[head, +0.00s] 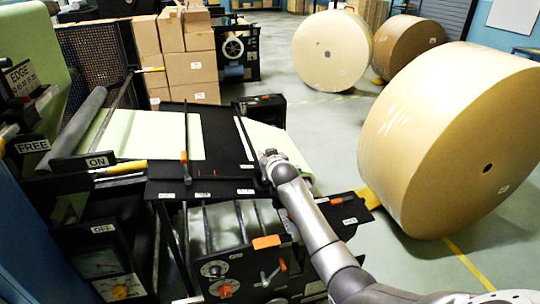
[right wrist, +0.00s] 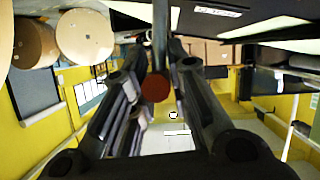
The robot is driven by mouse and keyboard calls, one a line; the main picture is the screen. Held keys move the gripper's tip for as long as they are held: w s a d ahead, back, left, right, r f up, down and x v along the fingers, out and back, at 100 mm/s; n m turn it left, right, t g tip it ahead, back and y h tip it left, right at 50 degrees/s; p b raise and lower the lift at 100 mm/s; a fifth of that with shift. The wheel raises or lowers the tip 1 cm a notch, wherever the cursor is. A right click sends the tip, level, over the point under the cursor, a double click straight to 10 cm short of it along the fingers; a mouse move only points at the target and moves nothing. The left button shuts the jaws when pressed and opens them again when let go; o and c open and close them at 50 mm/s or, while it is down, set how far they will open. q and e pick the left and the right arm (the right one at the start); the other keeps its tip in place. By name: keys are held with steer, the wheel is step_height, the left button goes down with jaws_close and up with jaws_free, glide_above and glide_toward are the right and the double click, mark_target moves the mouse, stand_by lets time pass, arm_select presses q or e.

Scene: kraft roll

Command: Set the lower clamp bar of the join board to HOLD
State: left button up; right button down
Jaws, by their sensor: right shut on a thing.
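The join board (head: 222,168) is a black plate with pale green web on both sides, in the head view. One clamp bar (head: 186,125) crosses it at the left and has an orange handle (head: 184,156). A second dark clamp bar (head: 244,138) crosses at the right; its handle end is hidden by my right gripper (head: 268,160). In the right wrist view the fingers (right wrist: 153,75) are shut around a grey rod with a dark red round end (right wrist: 155,88), apparently this bar's handle. Small white labels (head: 245,191) on the board's front edge are too small to read. My left gripper is out of view.
Large kraft rolls (head: 440,140) stand on the floor at the right. A lower machine panel (head: 230,270) with knobs and an orange lever is below the board. Levers marked ON and OFF are at the left. Stacked cartons (head: 190,68) stand behind.

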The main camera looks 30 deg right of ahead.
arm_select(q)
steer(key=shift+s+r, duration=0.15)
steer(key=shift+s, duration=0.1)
arm_select(e)
steer(key=shift+a+f, duration=0.4)
steer(key=c, duration=1.5)
jaws_free()
steer(key=shift+r, duration=0.1)
steer(key=shift+o, duration=0.8)
steer(key=shift+r, duration=0.2)
steer(key=v, duration=1.2)
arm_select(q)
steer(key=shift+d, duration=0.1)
